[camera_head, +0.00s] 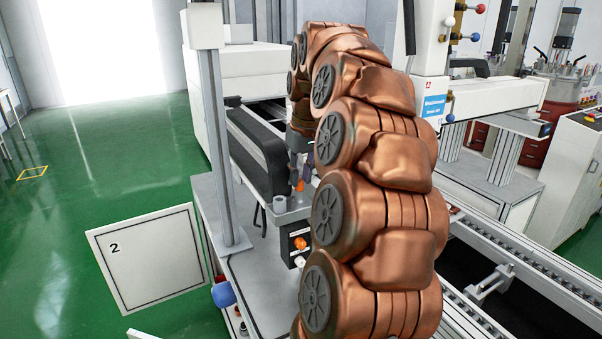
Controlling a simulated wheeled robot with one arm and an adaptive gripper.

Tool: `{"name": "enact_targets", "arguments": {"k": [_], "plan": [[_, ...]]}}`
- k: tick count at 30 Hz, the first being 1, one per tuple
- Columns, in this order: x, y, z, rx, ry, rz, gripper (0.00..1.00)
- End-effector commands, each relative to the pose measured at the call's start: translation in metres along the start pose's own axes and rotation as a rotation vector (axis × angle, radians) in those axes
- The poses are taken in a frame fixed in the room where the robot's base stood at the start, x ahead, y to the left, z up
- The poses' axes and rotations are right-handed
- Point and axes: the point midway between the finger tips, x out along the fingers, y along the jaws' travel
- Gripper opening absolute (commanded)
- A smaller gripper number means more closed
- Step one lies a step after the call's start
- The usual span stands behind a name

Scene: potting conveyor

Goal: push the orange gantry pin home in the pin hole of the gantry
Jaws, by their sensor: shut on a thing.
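My gripper (300,174) is at the end of my copper-coloured arm, left of the picture's middle, pointing down. It is shut on the orange gantry pin (299,186), of which only a small orange part shows between the fingers. The pin is just above a grey block of the gantry (290,206), close beside the tall post. The pin hole itself is hidden, and I cannot tell whether the pin tip is in it. My arm covers the area right of the gripper.
A black box with an orange knob (300,244) sits below the block. A grey upright post (214,130) stands close on the left. A white panel marked 2 (150,258) is at lower left. The conveyor (530,262) runs at right. Green floor is free at left.

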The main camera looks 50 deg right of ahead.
Motion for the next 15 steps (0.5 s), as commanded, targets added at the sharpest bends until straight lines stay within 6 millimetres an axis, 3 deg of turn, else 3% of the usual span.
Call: {"name": "enact_targets", "arguments": {"k": [1,9,15], "plan": [[0.001,0.0,0.0002,0.0,0.0,0.0,0.22],[0.0004,-0.0001,0.0001,0.0,0.0,0.0,0.5],[0.0004,-0.0001,0.0002,0.0,-0.001,0.0,0.51]]}}
